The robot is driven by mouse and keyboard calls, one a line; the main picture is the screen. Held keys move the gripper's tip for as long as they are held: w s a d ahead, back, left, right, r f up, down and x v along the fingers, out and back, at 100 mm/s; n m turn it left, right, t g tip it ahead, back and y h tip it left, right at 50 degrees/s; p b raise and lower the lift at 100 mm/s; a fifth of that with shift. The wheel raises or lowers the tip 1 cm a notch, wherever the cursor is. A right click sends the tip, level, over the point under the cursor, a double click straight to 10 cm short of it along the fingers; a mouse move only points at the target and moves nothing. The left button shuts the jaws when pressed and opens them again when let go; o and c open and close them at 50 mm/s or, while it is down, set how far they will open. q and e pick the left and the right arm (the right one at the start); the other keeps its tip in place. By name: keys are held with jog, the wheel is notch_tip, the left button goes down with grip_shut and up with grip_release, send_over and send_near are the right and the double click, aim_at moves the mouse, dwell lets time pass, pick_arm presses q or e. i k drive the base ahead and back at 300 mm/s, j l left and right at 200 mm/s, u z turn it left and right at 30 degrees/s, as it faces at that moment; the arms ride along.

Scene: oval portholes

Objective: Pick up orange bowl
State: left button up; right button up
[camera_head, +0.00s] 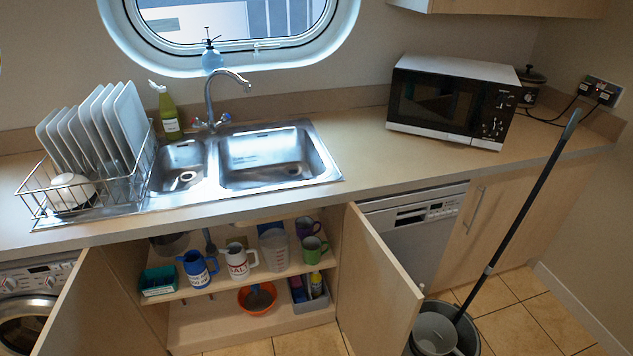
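The orange bowl (257,299) sits on the lower shelf of the open cabinet under the sink. Neither of my grippers shows in the head view.
Both cabinet doors stand open, the left door (92,312) and the right door (377,284). A grey caddy (306,296) with bottles is right of the bowl. Mugs, including a blue one (198,268), stand on the shelf above. A mop bucket (440,338) stands on the floor at right.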

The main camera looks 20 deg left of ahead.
aim_at(258, 305)
jog(key=u, duration=1)
